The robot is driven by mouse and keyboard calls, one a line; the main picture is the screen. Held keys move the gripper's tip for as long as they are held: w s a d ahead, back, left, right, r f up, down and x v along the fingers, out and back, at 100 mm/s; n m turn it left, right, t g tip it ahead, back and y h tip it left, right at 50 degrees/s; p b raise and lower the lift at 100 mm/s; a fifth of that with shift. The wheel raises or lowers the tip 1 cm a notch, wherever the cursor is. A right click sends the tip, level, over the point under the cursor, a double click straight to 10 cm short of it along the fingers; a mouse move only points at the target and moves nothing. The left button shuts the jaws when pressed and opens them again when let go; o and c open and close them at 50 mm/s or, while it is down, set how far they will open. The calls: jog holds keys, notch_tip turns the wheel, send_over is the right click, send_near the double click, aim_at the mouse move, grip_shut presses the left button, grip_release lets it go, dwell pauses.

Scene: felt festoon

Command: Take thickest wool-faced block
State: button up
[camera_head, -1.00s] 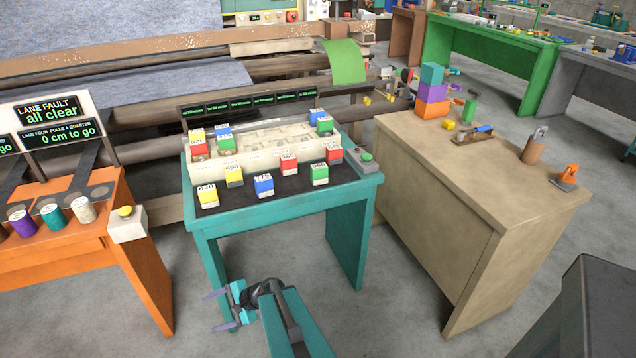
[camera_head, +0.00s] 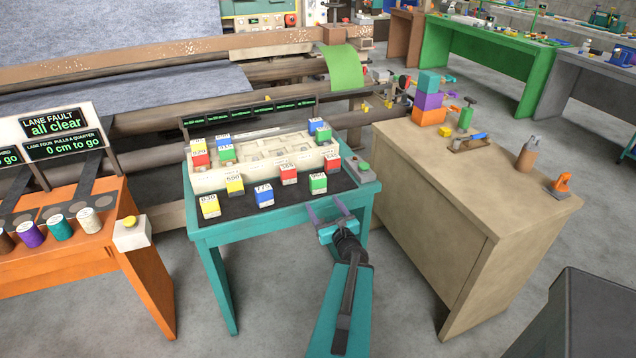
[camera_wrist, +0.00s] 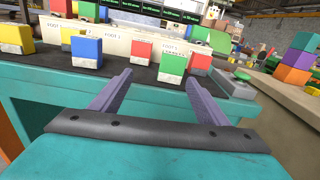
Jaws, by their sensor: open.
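Several small blocks with coloured faces and white numbered tops stand on the teal table (camera_head: 215,234). On its dark mat are a yellow block (camera_head: 210,206), another yellow block (camera_head: 235,185), a blue block (camera_head: 264,195), a red block (camera_head: 289,175) and a green block (camera_head: 318,183). Another red block (camera_head: 332,163) stands at the right, by the cream rack (camera_head: 205,182). More blocks sit in the rack. Which block is thickest or wool-faced cannot be told. My gripper (camera_head: 329,209) is open and empty at the table's front right edge. In the wrist view the green block (camera_wrist: 173,68) stands ahead between the fingers.
A grey box with a green button (camera_head: 363,168) is at the table's right corner. A tan bench (camera_head: 420,190) with stacked blocks and tools stands to the right. An orange table (camera_head: 135,265) with spools is at left.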

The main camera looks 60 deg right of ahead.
aim_at(321, 182)
jog(key=shift+s+d+r+m+g+h, duration=0.15)
jog(key=shift+s+d+r+m+h, duration=0.15)
jog(key=shift+s+d, duration=0.2)
jog(key=shift+s+d+r+m+g+h, duration=0.15)
jog(key=shift+s+d+r+m+h, duration=0.1)
jog(key=shift+s+d+m, duration=0.25)
jog(key=shift+w+f+b, duration=0.1)
jog(key=shift+f+b, duration=0.05)
jog(key=shift+b, duration=0.35)
jog(key=b+x, duration=0.6)
jog(key=b, duration=0.3)
jog(key=shift+w+d, duration=0.2)
jog(key=shift+w, duration=0.15)
jog(key=shift+w+d, duration=0.45)
jog(key=shift+w, duration=0.1)
jog(key=shift+w+d, duration=0.1)
jog(key=shift+w, duration=0.05)
